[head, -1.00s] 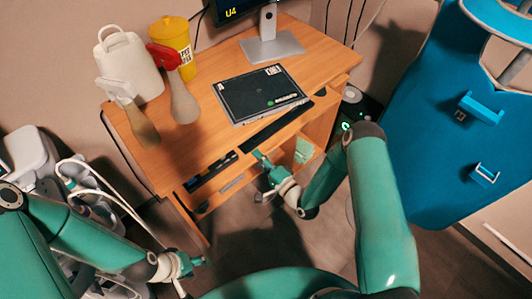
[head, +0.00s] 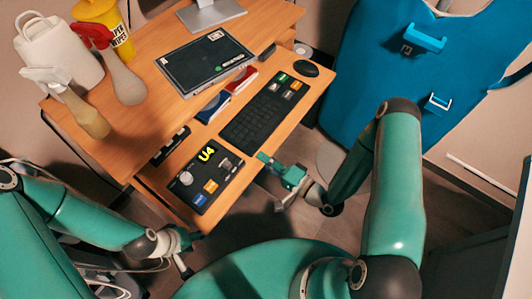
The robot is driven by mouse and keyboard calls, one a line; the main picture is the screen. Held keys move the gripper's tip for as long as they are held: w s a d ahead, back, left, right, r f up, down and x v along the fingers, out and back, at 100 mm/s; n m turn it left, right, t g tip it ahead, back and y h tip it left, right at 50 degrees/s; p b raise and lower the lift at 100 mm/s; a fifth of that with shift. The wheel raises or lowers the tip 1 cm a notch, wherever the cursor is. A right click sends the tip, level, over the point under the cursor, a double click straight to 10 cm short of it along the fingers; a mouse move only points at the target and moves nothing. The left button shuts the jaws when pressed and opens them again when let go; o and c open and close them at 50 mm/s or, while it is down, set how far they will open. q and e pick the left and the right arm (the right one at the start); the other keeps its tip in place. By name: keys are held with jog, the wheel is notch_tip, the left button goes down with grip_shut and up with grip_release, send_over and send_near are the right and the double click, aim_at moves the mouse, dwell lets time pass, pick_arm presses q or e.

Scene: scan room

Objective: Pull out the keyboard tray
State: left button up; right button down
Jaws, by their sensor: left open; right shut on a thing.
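The wooden keyboard tray (head: 226,184) extends out from under the desk top in the head view. On it lie a black keyboard (head: 262,112), a black control panel marked U4 (head: 203,178) and a black mouse (head: 307,68). My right gripper (head: 268,162) is shut on the tray's front edge, near the middle; its fingertips partly hide the exact contact. My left gripper (head: 190,243) is open and empty, low and to the left, just in front of the tray's near left corner and apart from it.
A blue apron (head: 415,75) hangs at right. Floor is clear between my arms.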

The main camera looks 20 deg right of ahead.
jog(key=shift+s+f, duration=0.15)
jog(key=shift+s, duration=0.05)
jog(key=c, duration=1.1)
grip_release()
jog(key=shift+w, duration=0.1)
jog(key=v, duration=1.2)
